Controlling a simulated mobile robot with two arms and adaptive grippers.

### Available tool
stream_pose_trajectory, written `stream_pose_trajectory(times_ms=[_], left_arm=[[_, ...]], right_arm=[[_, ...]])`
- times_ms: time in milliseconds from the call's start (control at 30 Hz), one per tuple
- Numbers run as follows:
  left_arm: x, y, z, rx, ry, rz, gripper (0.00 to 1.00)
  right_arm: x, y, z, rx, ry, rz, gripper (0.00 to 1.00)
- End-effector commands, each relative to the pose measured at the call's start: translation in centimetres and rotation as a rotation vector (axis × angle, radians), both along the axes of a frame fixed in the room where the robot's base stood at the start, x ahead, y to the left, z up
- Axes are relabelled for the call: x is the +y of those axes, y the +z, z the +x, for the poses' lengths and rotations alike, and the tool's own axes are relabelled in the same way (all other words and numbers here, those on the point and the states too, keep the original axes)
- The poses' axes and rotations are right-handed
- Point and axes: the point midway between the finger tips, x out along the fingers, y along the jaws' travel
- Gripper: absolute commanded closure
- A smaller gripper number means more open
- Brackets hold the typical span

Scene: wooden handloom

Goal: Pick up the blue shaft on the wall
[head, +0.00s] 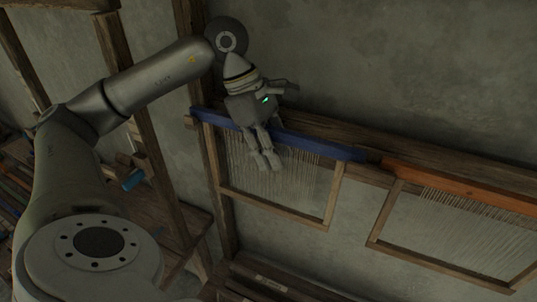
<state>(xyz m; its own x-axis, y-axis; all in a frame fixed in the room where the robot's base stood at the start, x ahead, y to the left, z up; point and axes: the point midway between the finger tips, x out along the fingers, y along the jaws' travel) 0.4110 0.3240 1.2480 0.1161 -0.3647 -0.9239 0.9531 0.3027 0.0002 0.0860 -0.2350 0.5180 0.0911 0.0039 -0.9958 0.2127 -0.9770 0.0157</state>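The blue shaft (314,147) is a long blue bar that runs along the top of a wooden frame with pale hanging threads (235,160). It slopes down to the right against the grey wall. My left gripper (266,164) is in front of the shaft's left half, fingers pointing down the picture. Both fingers cross the shaft and hide a short piece of it. The fingers look close together, but I cannot tell whether they touch each other or the shaft. My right gripper is not in view.
An orange shaft (460,187) tops a second threaded frame (373,222) just right of the blue one. A wooden beam (330,135) runs behind them. Wooden posts (155,150) and a workbench with a small blue object (132,180) stand at the left. Bare wall is above.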

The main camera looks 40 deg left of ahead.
Motion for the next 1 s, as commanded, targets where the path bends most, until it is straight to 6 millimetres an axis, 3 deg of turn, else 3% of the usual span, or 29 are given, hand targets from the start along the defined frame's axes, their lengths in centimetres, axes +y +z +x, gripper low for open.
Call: stream_pose_trajectory(times_ms=[233, 467, 1000], left_arm=[[0.01, -0.28, -0.01, 0.001, 0.000, 0.000, 0.71], [0.02, -0.19, -0.01, 0.001, 0.000, 0.000, 1.00], [0.00, -0.14, 0.00, 0.000, 0.000, -0.001, 1.00]], right_arm=[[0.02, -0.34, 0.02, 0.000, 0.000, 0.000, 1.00], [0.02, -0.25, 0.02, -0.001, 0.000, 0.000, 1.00], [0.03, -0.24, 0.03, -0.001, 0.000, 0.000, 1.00]])
